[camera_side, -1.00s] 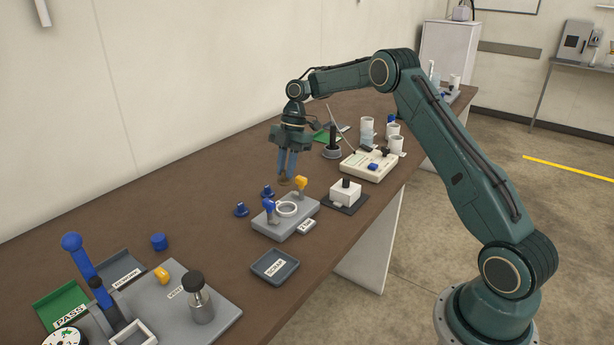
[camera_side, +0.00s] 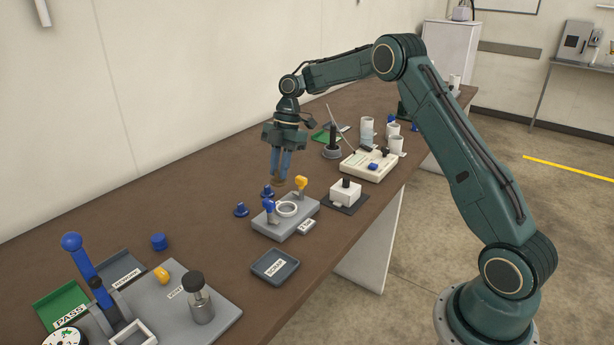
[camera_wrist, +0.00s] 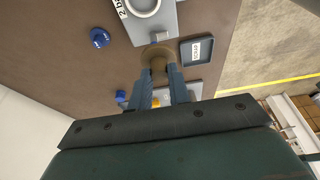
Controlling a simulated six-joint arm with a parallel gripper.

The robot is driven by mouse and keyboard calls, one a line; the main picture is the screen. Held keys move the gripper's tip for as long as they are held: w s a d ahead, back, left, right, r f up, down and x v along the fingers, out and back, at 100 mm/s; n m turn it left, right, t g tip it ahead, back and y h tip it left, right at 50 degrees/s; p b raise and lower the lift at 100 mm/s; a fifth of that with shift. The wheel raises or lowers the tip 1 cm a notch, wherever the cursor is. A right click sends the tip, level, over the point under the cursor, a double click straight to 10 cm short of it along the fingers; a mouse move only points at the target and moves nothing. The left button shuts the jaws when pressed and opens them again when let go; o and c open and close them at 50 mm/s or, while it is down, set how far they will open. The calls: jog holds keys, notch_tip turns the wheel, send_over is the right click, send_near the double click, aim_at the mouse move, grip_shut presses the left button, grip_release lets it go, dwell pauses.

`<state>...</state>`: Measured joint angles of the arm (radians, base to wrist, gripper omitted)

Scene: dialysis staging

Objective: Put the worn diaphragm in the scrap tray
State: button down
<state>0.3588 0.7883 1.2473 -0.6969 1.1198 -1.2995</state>
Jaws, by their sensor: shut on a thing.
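The worn diaphragm, a brown disc (camera_side: 278,183), is held between the fingertips of my gripper (camera_side: 281,172). It is just above or near the table behind the grey fixture; the exact height is hard to tell. In the wrist view the brown disc (camera_wrist: 158,50) sits at the tips of my shut fingers (camera_wrist: 159,72), which partly cover it. The scrap tray (camera_side: 259,272) is a shallow, dark grey, labelled tray at the table's front edge, apart from my gripper and with nothing seen in it. The tray also shows in the wrist view (camera_wrist: 184,60).
The grey fixture (camera_side: 290,228) with a white ring (camera_side: 287,209) and blue and yellow clamps stands between my gripper and the tray. Blue knobs (camera_side: 241,210) stand left of it. A white block (camera_side: 345,193) is to the right. Bare table lies left of the knobs.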

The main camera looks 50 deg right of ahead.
jog(key=s+a+r, duration=0.2)
jog(key=s+a, duration=0.2)
jog(key=a, duration=0.2)
jog(key=s+a+r, duration=0.3)
jog(key=s+a, duration=0.2)
jog(key=a, duration=0.2)
jog(key=shift+r, duration=0.3)
jog(key=shift+f, duration=0.15)
notch_tip(320, 180, down, 20)
jog(key=shift+r, duration=0.15)
dwell(0.5)
jog(key=c, duration=1.3)
grip_release()
